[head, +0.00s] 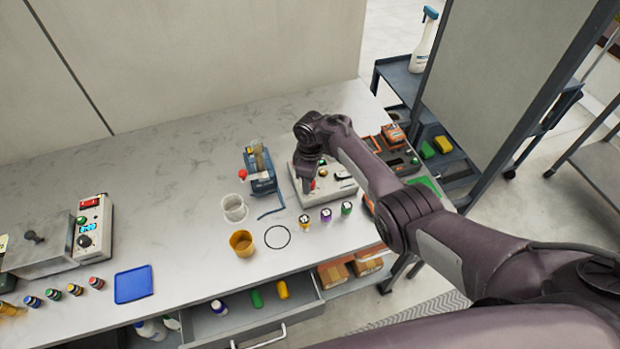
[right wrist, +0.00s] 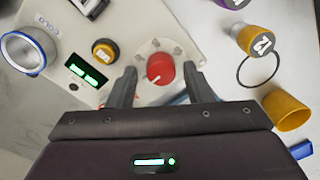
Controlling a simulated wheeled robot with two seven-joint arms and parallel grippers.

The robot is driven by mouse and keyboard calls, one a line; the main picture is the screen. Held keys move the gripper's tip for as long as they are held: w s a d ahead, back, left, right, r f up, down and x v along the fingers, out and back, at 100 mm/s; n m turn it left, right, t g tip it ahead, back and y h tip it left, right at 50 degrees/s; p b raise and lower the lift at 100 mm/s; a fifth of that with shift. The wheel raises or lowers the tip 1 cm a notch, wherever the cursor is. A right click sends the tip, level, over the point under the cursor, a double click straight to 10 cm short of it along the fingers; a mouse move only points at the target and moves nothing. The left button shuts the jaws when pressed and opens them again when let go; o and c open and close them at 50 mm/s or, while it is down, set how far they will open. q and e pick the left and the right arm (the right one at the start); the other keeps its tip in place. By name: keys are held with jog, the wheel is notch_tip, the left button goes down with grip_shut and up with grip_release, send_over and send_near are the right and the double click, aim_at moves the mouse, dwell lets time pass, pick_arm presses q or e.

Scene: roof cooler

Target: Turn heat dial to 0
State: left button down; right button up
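The red heat dial (right wrist: 160,68) is a round knob on a pale round plate of a cream control box (right wrist: 190,50). A small light mark shows near its lower edge; I cannot read any number by it. My right gripper (right wrist: 160,82) is open, with one finger on each side of the dial; I cannot tell whether they touch it. In the head view the right gripper (head: 310,178) points down over the control box (head: 340,191), and the wrist covers part of it. My left gripper is not in view.
On the box are a yellow button (right wrist: 104,51), a green-lit display (right wrist: 86,75) and a blue-ringed round part (right wrist: 23,53). Small bottles (head: 326,215), a black ring (head: 277,237) and an orange cup (head: 241,244) stand nearby. The counter's back left is clear.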

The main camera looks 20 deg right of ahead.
dwell(0.3)
notch_tip(320, 180, up, 8)
jog(key=shift+w+d+f, duration=0.1)
jog(key=shift+f, duration=0.05)
dwell(0.6)
